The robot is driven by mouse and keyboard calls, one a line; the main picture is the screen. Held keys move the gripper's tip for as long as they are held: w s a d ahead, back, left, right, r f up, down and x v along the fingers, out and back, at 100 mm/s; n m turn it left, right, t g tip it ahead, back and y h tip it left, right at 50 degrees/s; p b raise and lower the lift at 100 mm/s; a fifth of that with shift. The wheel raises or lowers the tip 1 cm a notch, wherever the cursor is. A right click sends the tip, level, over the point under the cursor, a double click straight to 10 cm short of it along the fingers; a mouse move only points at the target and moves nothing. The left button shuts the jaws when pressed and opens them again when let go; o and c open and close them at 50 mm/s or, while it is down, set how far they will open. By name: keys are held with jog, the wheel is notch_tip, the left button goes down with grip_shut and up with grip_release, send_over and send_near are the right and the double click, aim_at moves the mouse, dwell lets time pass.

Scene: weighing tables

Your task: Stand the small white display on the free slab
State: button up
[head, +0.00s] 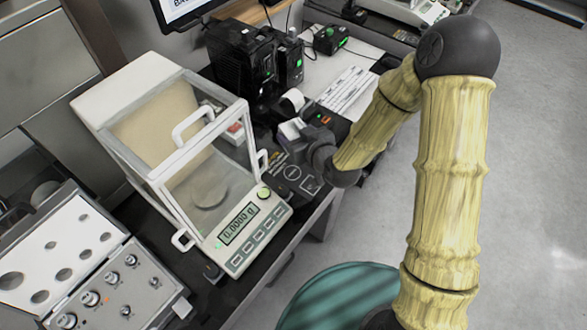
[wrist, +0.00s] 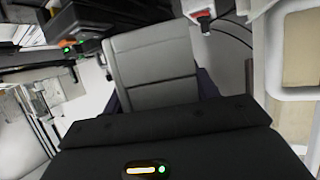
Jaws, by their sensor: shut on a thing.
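My gripper (head: 309,139) is shut on a small white display (head: 290,131), right of the glass balance case. The display also shows in the wrist view as a pale grey panel (wrist: 152,65) beyond the dark gripper body. My gripper hides part of it. A dark slab-like surface (head: 291,172) with white printed marks lies below and beside my gripper on the table. I cannot tell whether the display touches anything below it, or which surface is the free slab.
The balance (head: 243,232) with its glass case stands at left, reading 0.0000 g. Open floor (head: 530,190) is at right.

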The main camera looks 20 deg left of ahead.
jog(key=shift+f, duration=0.1)
jog(key=shift+f, duration=2.8)
jog(key=shift+f, duration=0.1)
jog(key=shift+f+p, duration=0.3)
jog(key=shift+f, duration=1.7)
jog(key=shift+f, duration=0.15)
jog(key=o, duration=1.1)
